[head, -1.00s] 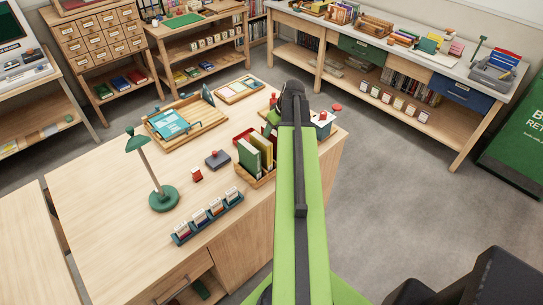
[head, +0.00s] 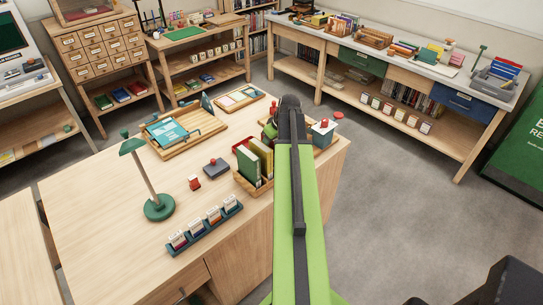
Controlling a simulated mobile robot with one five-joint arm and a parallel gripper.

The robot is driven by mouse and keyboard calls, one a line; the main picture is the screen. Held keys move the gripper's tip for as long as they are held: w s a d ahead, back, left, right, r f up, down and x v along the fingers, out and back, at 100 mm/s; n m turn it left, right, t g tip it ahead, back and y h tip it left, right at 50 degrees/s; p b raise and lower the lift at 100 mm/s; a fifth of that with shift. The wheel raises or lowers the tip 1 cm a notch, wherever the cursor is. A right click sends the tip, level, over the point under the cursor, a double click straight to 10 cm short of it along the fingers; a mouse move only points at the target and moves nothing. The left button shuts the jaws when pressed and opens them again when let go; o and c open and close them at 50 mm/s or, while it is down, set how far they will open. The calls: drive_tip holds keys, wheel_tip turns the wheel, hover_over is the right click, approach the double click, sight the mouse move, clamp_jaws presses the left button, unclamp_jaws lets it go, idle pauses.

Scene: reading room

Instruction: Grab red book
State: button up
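A red, flat-looking thing (head: 241,145), which may be the red book, shows at the back left of a wooden holder (head: 246,186) on the desk. Green and olive books (head: 250,166) stand upright in the holder and hide part of it. A small red book-like item (head: 136,88) also lies on the lower shelf at the far left. My gripper (head: 291,103) is at the far end of my green arm, over the desk just right of the holder. The arm hides its fingers, so I cannot tell whether it is open or holds anything.
A green lamp (head: 159,208), a card rack (head: 205,226), a dark stamp pad (head: 216,168) and a wooden tray (head: 158,147) with a teal book stand on the desk (head: 110,220). A long bench (head: 400,62) runs along the back right. The grey floor (head: 400,190) on the right is clear.

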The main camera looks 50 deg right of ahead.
drive_tip(key=shift+f, duration=0.25)
clamp_jaws()
idle(0.4)
idle(1.1)
